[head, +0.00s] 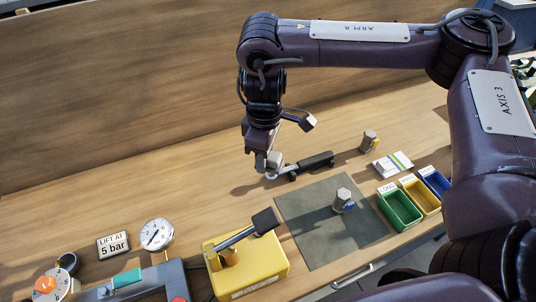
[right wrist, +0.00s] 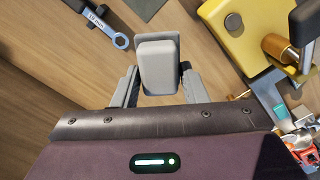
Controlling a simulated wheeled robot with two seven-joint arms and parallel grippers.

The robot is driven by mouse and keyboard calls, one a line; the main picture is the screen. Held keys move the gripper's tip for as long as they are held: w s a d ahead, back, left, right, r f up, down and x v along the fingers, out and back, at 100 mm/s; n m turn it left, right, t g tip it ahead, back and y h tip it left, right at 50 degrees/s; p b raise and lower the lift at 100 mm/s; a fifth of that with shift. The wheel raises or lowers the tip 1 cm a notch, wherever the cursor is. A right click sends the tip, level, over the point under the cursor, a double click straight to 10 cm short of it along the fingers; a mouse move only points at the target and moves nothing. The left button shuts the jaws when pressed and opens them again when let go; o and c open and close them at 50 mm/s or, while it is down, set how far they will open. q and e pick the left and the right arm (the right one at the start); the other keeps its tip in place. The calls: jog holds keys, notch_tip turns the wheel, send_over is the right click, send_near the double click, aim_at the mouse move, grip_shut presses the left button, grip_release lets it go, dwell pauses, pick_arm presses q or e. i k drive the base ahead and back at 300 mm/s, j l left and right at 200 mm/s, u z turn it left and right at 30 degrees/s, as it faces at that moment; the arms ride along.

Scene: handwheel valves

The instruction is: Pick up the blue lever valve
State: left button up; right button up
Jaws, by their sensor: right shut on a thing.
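My right gripper (head: 268,168) is over the wooden bench, left of the dark mat. It is shut on a light grey block-shaped thing (right wrist: 158,65) that sits between its fingers in the right wrist view; I cannot tell what it is. A metal hex-bodied valve with a small blue part (head: 343,200), seemingly the blue lever valve, stands upright on the dark mat (head: 310,240). It is to the right of and nearer than the gripper, apart from it. My left gripper is not in view.
A wrench with a black handle (head: 316,162) lies beside the right gripper. Another metal fitting (head: 369,140) stands farther right, near a card stack (head: 393,164). Green (head: 400,210), yellow and blue bins line the right. A yellow box with a lever (head: 250,278) and gauge (head: 157,234) are front left.

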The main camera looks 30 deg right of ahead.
aim_at(340, 205)
jog(key=k+l, duration=0.1)
jog(key=l, duration=0.4)
jog(key=k+l, duration=0.15)
jog(key=l, duration=0.35)
jog(key=k+l+z, duration=0.1)
jog(key=l, duration=0.35)
jog(key=k+l, duration=0.1)
jog(key=l, duration=0.4)
